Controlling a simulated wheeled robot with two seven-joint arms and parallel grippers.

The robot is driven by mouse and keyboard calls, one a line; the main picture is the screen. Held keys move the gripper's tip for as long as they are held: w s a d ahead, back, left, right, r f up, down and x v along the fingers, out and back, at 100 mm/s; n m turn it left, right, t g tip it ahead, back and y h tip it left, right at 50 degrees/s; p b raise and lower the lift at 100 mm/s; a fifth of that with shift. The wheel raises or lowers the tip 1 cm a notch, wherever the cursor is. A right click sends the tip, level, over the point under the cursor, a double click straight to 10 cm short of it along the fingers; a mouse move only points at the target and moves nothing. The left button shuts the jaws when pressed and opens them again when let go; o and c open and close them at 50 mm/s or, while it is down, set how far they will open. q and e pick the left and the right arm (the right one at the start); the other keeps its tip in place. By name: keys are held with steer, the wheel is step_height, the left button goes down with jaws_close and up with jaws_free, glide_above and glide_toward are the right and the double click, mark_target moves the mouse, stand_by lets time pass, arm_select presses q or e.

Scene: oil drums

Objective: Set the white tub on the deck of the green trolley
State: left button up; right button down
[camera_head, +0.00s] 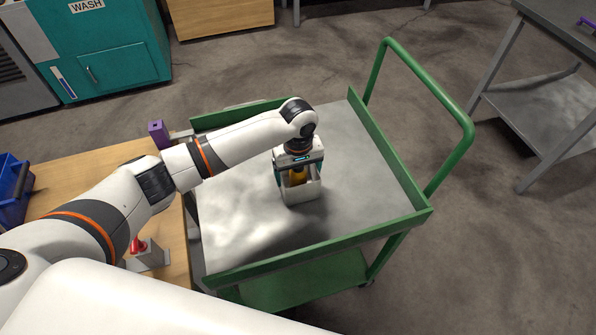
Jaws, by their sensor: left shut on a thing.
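The white tub (303,194) is a small open box with something yellow inside it. It is at the middle of the grey deck (240,225) of the green trolley (408,213), over or on the deck; I cannot tell whether its base touches. My left gripper (299,173) points down at the tub from above and is shut on it. The gripper's fingers hide part of the tub's sides. My right gripper is not in view.
A green rim surrounds the deck, and a tall green handle (468,130) rises at the right. A wooden table (75,185) with a blue bin (12,190) adjoins the trolley's left side. A grey metal table (560,100) stands at the right. Much of the deck is clear.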

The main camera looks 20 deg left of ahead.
arm_select(q)
steer(key=o, duration=0.8)
step_height(320, 180, up, 12)
steer(key=shift+r, duration=0.1)
